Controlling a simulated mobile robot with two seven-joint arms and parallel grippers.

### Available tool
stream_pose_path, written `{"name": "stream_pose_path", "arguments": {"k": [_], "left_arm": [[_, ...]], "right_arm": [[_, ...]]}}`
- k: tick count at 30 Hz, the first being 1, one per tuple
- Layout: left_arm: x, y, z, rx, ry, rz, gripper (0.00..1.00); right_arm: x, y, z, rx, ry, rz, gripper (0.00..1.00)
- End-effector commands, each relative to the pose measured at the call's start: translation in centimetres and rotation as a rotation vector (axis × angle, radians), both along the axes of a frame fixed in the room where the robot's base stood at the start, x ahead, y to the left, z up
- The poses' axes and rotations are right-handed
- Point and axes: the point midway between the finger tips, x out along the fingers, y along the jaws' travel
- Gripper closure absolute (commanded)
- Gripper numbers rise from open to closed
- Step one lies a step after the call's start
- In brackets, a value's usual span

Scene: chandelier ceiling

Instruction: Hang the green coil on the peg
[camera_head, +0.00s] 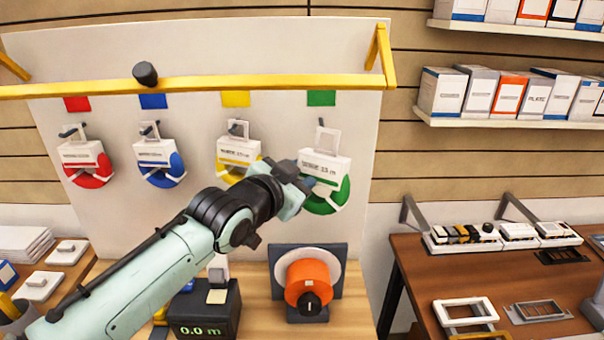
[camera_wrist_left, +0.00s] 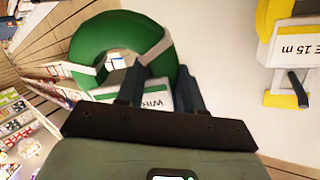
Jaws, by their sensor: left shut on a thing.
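The green coil (camera_head: 335,197) has a white label and a pale hanging tab (camera_head: 327,141) on top. It is upright in front of the white board, below the green square (camera_head: 321,98). My left gripper (camera_head: 306,183) is shut on its label side from the left. In the left wrist view the gripper (camera_wrist_left: 156,95) has its fingers on the white label, with the green ring (camera_wrist_left: 100,42) beyond. A small dark peg tip (camera_head: 321,121) shows at the top of the tab; I cannot tell whether the tab is around it. My right gripper is not in view.
Red (camera_head: 90,178), blue (camera_head: 176,172) and yellow (camera_head: 232,174) coils hang on the board to the left. A yellow rail (camera_head: 200,83) crosses in front above them. An orange spool (camera_head: 308,280) and a meter (camera_head: 205,315) stand on the bench below.

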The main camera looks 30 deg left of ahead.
Motion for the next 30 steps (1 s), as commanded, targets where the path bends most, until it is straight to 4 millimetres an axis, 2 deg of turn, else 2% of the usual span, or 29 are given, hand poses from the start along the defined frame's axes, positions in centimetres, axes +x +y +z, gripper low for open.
{"name": "stream_pose_path", "arguments": {"k": [30], "left_arm": [[5.3,3.2,-0.3,-0.002,-0.003,-0.001,1.00]], "right_arm": [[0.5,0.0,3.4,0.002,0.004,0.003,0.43]]}}
